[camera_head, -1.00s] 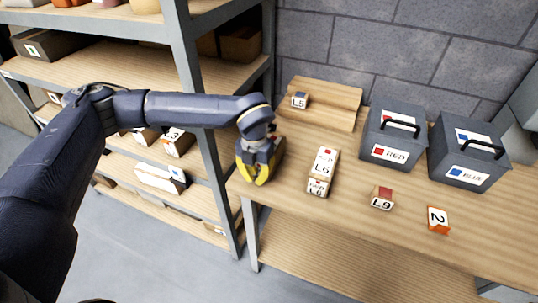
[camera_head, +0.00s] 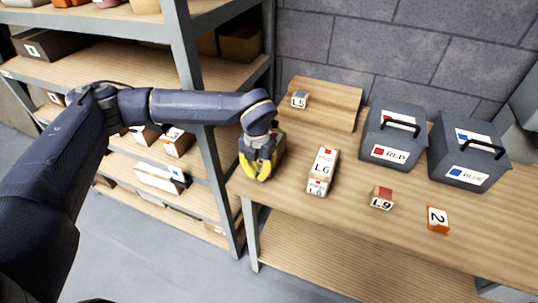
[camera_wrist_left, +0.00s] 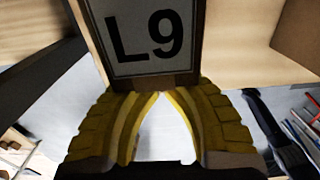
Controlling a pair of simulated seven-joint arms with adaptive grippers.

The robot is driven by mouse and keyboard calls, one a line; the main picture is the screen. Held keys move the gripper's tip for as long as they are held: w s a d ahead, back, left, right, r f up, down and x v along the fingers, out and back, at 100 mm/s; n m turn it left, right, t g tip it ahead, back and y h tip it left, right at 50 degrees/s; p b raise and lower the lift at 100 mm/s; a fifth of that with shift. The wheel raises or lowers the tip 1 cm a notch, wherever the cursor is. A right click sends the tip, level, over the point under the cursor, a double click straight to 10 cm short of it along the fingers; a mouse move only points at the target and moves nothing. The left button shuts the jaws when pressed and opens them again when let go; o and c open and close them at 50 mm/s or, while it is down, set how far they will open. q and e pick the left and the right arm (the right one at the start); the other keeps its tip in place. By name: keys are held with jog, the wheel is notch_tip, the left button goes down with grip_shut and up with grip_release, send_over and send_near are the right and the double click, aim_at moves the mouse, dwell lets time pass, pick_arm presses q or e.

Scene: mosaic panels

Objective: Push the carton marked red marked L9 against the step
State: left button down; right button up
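My left gripper (camera_head: 257,170) is at the left end of the wooden bench, with yellow fingers pointing down. In the left wrist view its fingertips (camera_wrist_left: 155,93) come together with nothing visible between them. A carton with a white L9 label (camera_wrist_left: 148,38) stands right at the fingertips; whether they touch cannot be told. In the head view that carton (camera_head: 281,144) is mostly hidden behind the gripper, so its colour mark is not clear. The step (camera_head: 333,101) is the raised wooden part at the back of the bench. My right gripper is not in view.
A small carton L5 (camera_head: 299,99) sits on the step. Stacked L6 cartons (camera_head: 322,170) stand right of the gripper. A red-topped small carton (camera_head: 382,198), seemingly L9, and an orange block (camera_head: 438,219) lie further right. Bins RED (camera_head: 391,137) and BLUE (camera_head: 468,150) stand behind.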

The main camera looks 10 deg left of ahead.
pick_arm(q)
jog(key=shift+w+d, duration=0.25)
jog(key=shift+w, duration=0.85)
jog(key=shift+w+d, duration=0.2)
jog(key=shift+w, duration=0.85)
jog(key=shift+w, duration=0.3)
jog(key=shift+w, duration=0.1)
jog(key=shift+w+r, duration=0.2)
jog(key=shift+w, duration=0.2)
